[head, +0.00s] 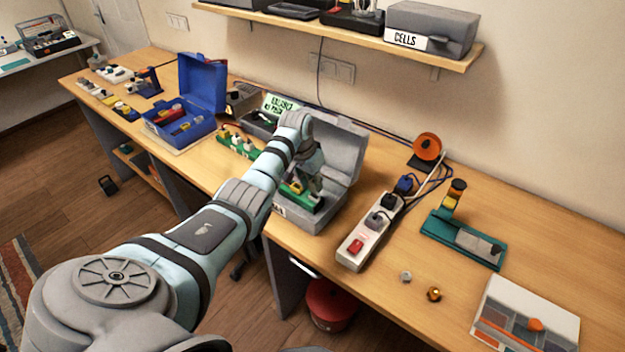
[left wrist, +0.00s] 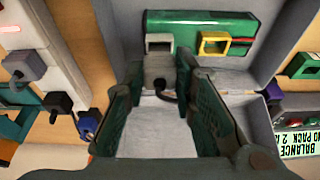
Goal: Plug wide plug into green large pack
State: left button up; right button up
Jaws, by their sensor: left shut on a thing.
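The green large pack (head: 318,206) lies in the open grey case on the bench, partly hidden by my left arm in the head view. In the left wrist view the green pack (left wrist: 185,30) shows a pale square socket (left wrist: 159,43) and a yellow-framed socket (left wrist: 212,43). My left gripper (left wrist: 158,78) is shut on a grey plug (left wrist: 158,67), which seems to be the wide plug, with a short dark cable. The plug is just in front of the pale socket; I cannot tell if they touch. In the head view my left gripper (head: 312,184) is over the case. My right gripper is not in view.
The grey case (head: 345,150) has its lid raised at the back. A white power strip (head: 362,240) with plugs and blue cables stands to its right. A blue toolbox (head: 203,85) and another green strip (head: 240,146) are to its left. A shelf (head: 350,30) hangs above.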

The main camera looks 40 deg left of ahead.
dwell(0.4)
pick_arm(q)
jog(key=shift+p, duration=0.35)
jog(key=shift+f+b, duration=1.1)
jog(key=shift+f, duration=0.35)
jog(key=o, duration=1)
jog(key=shift+o, duration=0.2)
jog(key=shift+r, duration=0.1)
